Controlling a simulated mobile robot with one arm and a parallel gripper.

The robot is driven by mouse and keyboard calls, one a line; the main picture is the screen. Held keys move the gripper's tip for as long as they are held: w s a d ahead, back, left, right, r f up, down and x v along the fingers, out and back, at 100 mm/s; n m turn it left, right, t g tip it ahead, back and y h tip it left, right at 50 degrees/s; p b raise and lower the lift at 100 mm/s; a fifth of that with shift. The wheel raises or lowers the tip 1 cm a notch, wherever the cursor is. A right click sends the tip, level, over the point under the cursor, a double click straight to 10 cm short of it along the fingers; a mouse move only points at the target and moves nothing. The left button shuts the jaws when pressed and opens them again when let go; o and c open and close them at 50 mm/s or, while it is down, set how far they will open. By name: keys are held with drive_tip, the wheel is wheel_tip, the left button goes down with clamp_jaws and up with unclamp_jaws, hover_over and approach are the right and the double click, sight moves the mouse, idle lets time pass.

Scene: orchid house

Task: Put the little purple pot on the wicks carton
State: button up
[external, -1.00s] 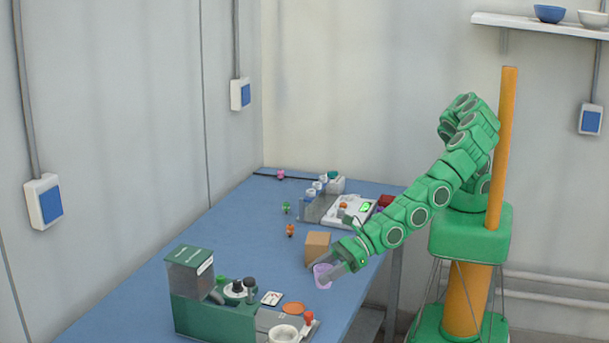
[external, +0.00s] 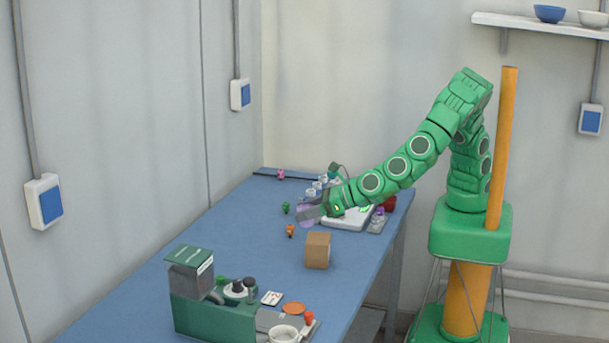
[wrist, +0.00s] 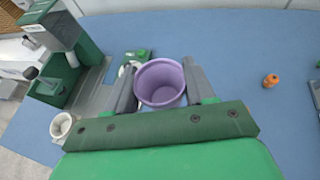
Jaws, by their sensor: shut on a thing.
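The little purple pot (external: 305,214) is held in my gripper (external: 312,214), above the blue table toward its back. In the wrist view the pot (wrist: 160,83) sits between the two grey fingers of my gripper (wrist: 160,85), with its open top facing the camera and looking empty. A small brown box (external: 318,250), which looks like the wicks carton, stands on the table in front of and below my gripper. No lettering is readable on it. It is not seen in the wrist view.
A green machine with a hopper (external: 210,300) stands at the table's front. An orange figure (external: 290,231) and a green one (external: 286,208) stand left of my gripper. A white scale (external: 350,217) is partly behind my arm. Free blue table lies left of the box.

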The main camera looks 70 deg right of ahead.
sight(319, 238)
drive_tip(key=d+f+m+h, duration=0.2)
drive_tip(key=d+m+h, duration=0.1)
drive_tip(key=d, duration=0.7)
drive_tip(key=shift+t, duration=0.3)
drive_tip(key=shift+w+d+f, duration=0.1)
drive_tip(key=shift+d+f, duration=0.1)
drive_tip(key=shift+f, duration=1.7)
drive_tip(key=shift+w+d+f, duration=0.1)
drive_tip(key=shift+d+f, duration=0.1)
drive_tip(key=shift+f, duration=1.7)
drive_tip(key=shift+f, duration=0.15)
drive_tip(key=o, duration=1)
drive_tip(key=shift+r, duration=0.2)
drive_tip(key=shift+v, duration=2)
